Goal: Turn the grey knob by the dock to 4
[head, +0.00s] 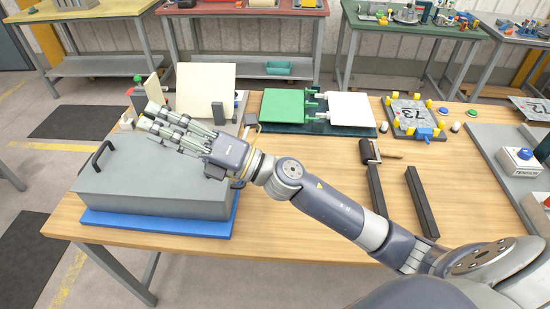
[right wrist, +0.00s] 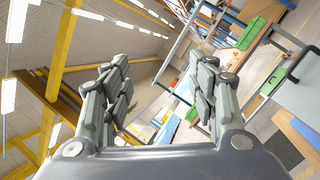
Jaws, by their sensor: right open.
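I cannot make out a grey knob or its number scale in either view, and I cannot tell which thing is the dock. A blue knob (head: 524,154) sits on a light box marked "TENSION" at the right edge of the head view. My right gripper (head: 152,116) is at the left, above the back of a grey box (head: 150,188), far from the blue knob. Its fingers are spread and empty; they also show apart in the right wrist view (right wrist: 166,75). My left gripper is not in view.
The grey box has black handles and stands on a blue mat (head: 160,227). Green and white plates (head: 283,105) lie at the back. A plate marked 73 (head: 408,115), a black roller (head: 369,150) and two dark bars (head: 421,203) lie further right. Bare wood (head: 300,235) is at the front.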

